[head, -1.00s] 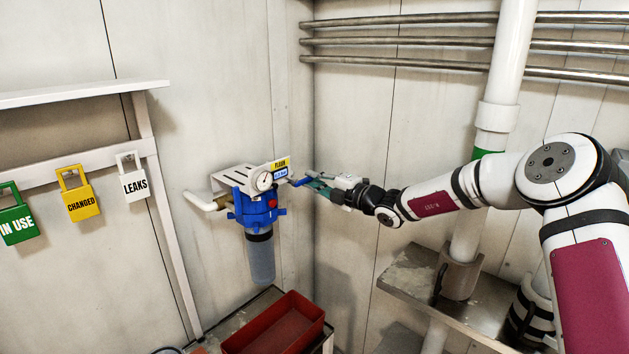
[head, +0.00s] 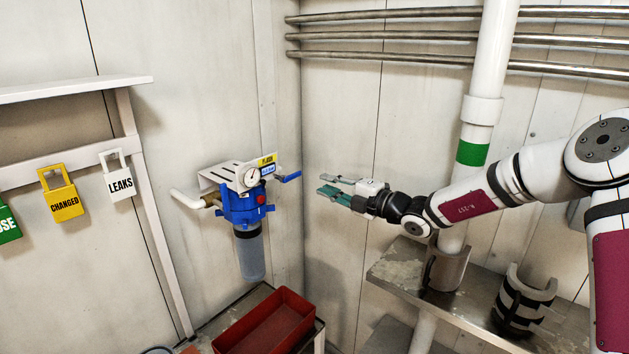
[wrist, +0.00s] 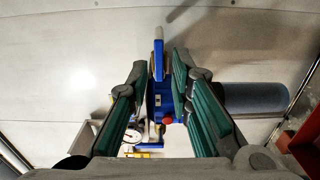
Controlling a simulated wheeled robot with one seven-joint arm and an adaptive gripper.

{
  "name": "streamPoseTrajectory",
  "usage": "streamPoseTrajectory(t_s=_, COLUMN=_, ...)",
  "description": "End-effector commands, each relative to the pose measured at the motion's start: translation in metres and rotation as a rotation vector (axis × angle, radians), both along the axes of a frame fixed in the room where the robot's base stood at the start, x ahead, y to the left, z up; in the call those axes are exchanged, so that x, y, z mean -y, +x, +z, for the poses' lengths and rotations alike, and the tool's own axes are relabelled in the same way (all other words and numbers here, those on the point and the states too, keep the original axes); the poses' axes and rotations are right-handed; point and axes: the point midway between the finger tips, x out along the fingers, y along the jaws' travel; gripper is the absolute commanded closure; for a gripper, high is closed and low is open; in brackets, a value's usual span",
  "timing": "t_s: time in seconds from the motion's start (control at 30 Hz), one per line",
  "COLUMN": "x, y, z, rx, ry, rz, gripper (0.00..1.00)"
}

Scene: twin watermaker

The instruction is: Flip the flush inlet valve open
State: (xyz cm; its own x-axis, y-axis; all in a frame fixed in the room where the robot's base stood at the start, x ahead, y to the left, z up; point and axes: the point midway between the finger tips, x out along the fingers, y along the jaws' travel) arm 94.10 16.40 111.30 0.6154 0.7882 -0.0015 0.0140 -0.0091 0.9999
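The flush inlet valve's blue lever (head: 289,177) sticks out to the right from the blue filter head (head: 245,207) on the wall. In the wrist view the lever (wrist: 158,55) shows ahead, between the two green-padded fingers in the picture. My gripper (head: 323,184) is open and empty. Its fingertips point left at the lever, with a visible gap between them and it. A yellow label reading FLUSH (head: 266,160) sits above the lever, next to a round gauge (head: 252,175). The valve's body is mostly hidden behind the gauge and label.
A grey filter bowl (head: 250,256) hangs below the head. A red tray (head: 268,322) stands beneath it. A white pipe (head: 475,200) and a metal shelf (head: 400,273) are by my arm. Hanging tags, one a yellow CHANGED tag (head: 62,200), are at left.

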Motion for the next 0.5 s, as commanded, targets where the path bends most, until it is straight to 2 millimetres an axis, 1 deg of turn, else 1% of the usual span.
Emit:
streamPoseTrajectory(t_s=0.03, x=0.007, y=-0.005, z=0.000, rx=-0.001, ry=-0.002, rz=-0.002, gripper=0.80)
streamPoseTrajectory(t_s=0.2, x=0.019, y=-0.015, z=0.000, rx=-0.001, ry=0.000, rz=-0.001, gripper=0.80)
streamPoseTrajectory(t_s=0.5, x=0.022, y=-0.017, z=0.000, rx=-0.001, ry=-0.001, rz=0.000, gripper=0.80)
